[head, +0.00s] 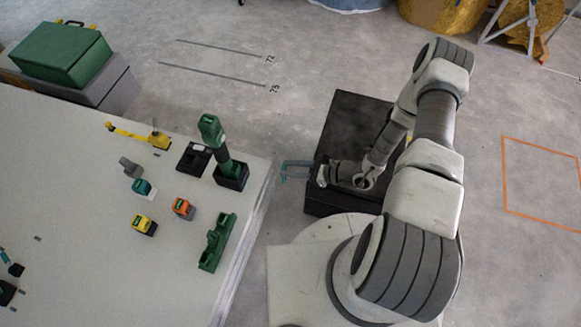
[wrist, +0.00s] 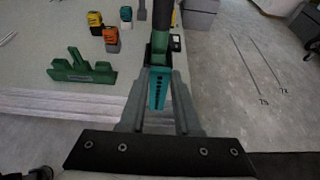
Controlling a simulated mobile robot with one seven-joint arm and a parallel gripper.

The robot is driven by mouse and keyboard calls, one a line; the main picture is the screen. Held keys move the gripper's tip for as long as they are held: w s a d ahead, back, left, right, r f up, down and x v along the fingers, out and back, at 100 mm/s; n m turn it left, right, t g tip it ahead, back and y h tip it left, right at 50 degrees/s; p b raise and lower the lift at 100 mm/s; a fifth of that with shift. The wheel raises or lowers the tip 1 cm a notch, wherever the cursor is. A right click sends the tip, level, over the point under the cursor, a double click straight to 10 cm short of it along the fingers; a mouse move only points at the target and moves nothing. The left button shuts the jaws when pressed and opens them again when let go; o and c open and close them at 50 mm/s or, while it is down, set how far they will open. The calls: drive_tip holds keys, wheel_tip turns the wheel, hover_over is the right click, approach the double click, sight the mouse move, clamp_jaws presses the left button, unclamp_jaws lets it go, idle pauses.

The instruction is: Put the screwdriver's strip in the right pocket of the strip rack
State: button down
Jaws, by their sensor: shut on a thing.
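My gripper (head: 292,171) is shut on a teal strip with a row of dark holes (wrist: 158,90), which stands between the grey fingers in the wrist view. In the head view the gripper is just right of the table's edge, apart from the tabletop. The green strip rack (head: 216,243) lies near the table's right edge, below and left of my gripper in that view; it also shows at the left in the wrist view (wrist: 82,69). I cannot make out its pockets clearly. A green and dark power screwdriver (head: 212,131) stands upright in a black holder (head: 232,178).
The table (head: 90,230) also bears a teal block (head: 142,188), an orange block (head: 184,208), a yellow block (head: 144,225), a black tray (head: 193,157) and a yellow tool (head: 139,135). A green case (head: 62,53) stands beyond.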

drive_tip(key=s+d, duration=0.2)
drive_tip(key=d, duration=0.4)
drive_tip(key=shift+s+b, duration=0.2)
drive_tip(key=shift+b, duration=0.1)
drive_tip(key=shift+r, duration=0.1)
idle(0.3)
